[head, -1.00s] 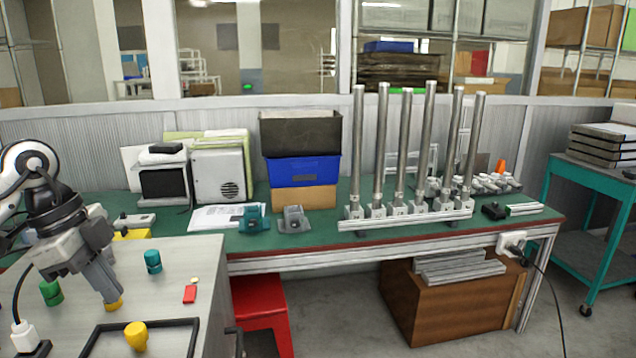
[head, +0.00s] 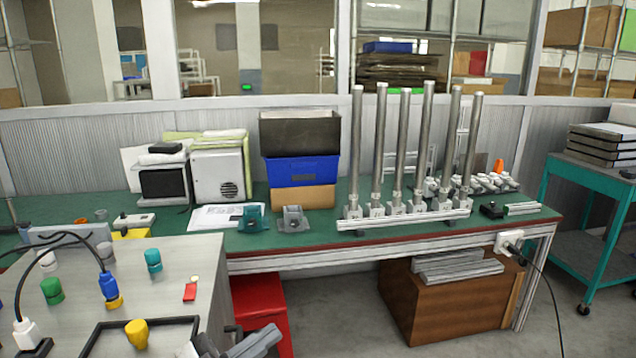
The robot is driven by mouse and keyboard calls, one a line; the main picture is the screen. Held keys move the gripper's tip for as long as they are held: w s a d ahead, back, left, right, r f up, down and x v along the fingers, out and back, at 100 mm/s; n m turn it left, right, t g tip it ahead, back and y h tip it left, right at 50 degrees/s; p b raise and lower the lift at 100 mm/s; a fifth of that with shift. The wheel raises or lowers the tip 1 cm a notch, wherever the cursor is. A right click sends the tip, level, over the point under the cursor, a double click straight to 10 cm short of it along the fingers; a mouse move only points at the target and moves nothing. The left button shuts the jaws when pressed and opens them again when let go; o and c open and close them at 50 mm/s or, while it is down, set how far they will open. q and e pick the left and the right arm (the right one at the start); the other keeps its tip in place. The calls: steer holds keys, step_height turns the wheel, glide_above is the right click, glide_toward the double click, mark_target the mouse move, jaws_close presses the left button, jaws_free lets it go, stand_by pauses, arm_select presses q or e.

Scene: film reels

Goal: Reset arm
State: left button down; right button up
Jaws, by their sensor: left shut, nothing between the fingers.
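My left gripper (head: 258,341) shows at the bottom edge, right of the grey workstation (head: 205,260) and in front of the red stool (head: 262,312). It is shut and empty, its fingers pointing up and to the right. Most of my left arm is out of the picture. My right gripper is not in view. On the workstation, a blue plug (head: 109,287) with a black cable stands upright on a yellow base (head: 115,303). A white plug (head: 27,333) is at the cable's other end.
The workstation holds green (head: 51,291), teal (head: 153,261) and yellow (head: 136,334) knobs and a black frame (head: 92,340). Behind is a green bench (head: 320,228) with bins (head: 303,170) and upright metal tubes (head: 403,150).

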arm_select(q)
steer(key=s+a+f+n+t+y, duration=0.1)
steer(key=a+f+n+t+y, duration=0.1)
steer(key=f+n+y, duration=0.35)
steer(key=s+a+f+n+t+y, duration=0.2)
steer(key=a+f+n+y, duration=0.15)
steer(key=f+y, duration=0.2)
steer(key=s+a+f+n+g+y, duration=0.2)
steer(key=s+f+g, duration=0.4)
steer(key=s+f, duration=0.6)
step_height(320, 180, down, 3)
steer(key=shift+s+r+n+y, duration=0.15)
steer(key=shift+n+y, duration=0.15)
steer(key=shift+y, duration=0.6)
